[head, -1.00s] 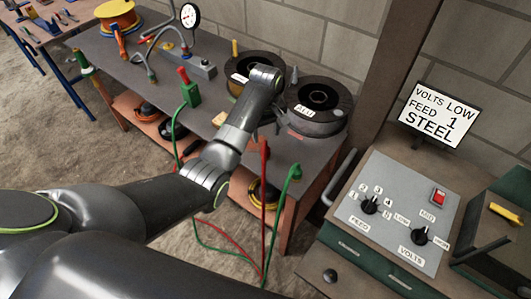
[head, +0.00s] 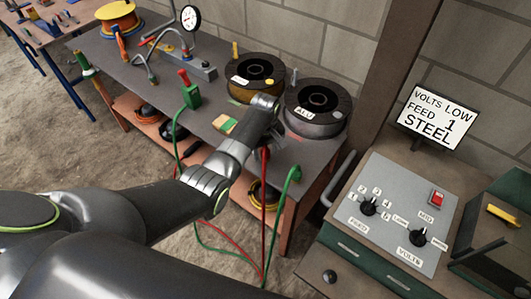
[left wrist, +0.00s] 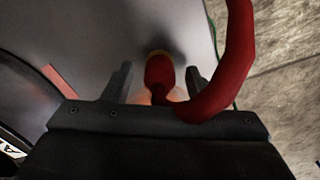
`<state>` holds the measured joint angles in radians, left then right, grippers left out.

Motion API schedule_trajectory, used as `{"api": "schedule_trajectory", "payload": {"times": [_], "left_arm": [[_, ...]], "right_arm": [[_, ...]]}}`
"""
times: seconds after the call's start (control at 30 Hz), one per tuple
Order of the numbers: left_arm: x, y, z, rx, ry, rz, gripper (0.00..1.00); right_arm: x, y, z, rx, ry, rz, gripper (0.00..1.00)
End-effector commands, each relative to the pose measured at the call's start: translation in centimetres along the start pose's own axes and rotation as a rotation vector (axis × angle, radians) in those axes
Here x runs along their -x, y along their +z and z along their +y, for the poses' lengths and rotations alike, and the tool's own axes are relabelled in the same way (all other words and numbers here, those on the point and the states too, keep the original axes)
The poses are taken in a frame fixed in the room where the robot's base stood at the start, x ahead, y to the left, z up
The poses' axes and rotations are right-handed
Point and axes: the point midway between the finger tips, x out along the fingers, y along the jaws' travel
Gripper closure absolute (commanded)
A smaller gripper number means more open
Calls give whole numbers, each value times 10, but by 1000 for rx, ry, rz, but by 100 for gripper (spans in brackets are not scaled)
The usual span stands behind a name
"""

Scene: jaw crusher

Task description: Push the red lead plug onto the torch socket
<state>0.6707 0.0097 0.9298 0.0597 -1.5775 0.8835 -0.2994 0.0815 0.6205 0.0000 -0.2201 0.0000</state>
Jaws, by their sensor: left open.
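The red lead's plug (left wrist: 160,75) is between the two open fingers of my left gripper (left wrist: 156,78) in the left wrist view, with a gap on each side. Its thick red cable bends away to the right. In the head view the red lead (head: 264,180) stands at the front edge of the bench, and my left gripper (head: 271,136) is over its top, its fingers mostly hidden by my wrist. I cannot make out the torch socket; I cannot tell if the plug touches anything. My right gripper is not in view.
A green lead (head: 293,173) arches over the bench edge right of the red one. The ALU spool (head: 320,110) and another spool (head: 256,78) stand behind my gripper. A green block with a red top (head: 190,92) stands left. The control panel (head: 400,215) is at right.

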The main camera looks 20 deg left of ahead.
Motion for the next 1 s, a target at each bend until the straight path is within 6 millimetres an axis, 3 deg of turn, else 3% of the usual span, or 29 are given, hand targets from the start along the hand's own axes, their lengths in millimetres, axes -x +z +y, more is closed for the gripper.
{"api": "schedule_trajectory", "payload": {"times": [0.4, 0.77, 1.0], "left_arm": [[-4, 0, 0, 0, 0, 0, 48], [-4, 0, 0, 0, 0, 0, 93], [-3, 0, 0, 0, 1, 1, 93]], "right_arm": [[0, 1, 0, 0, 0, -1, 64], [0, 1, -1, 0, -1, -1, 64], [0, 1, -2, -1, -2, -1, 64]]}}
